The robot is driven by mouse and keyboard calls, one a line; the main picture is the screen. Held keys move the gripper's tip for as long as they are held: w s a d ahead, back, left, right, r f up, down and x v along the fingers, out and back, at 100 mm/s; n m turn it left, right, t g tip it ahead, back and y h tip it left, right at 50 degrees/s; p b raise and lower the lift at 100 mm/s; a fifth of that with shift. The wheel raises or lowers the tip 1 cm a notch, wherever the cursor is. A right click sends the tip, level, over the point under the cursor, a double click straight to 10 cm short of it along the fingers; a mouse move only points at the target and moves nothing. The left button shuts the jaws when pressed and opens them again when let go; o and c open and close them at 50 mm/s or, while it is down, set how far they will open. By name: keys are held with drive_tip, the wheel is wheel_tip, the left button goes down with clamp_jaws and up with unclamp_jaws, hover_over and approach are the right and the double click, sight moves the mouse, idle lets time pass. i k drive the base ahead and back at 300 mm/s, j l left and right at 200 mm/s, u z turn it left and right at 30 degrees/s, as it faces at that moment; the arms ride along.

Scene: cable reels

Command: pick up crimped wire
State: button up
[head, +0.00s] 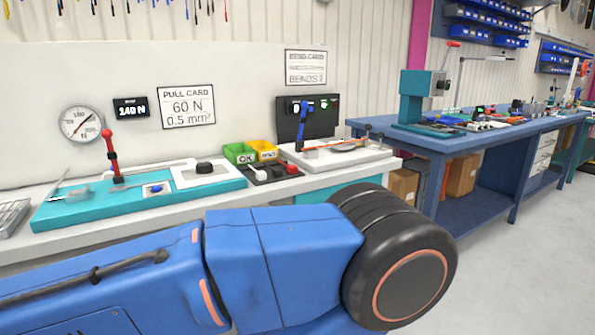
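A thin orange strand (332,144), which may be the crimped wire, lies across the white bench fixture (335,158) with the blue upright lever (301,124). Its ends are too small to make out, so I cannot tell whether it is crimped. My blue arm with its black rounded joint fills the lower foreground. My gripper is outside the picture, so its fingers and anything in them are hidden.
A teal pull tester (140,204) with a red lever (110,155) stands on the left bench. Green (240,153) and yellow (264,150) bins sit between the fixtures. A blue workbench (430,146) stands at right. Grey floor (520,270) lies open at lower right.

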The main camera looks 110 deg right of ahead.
sight(292, 169)
drive_tip(key=z, duration=3.3)
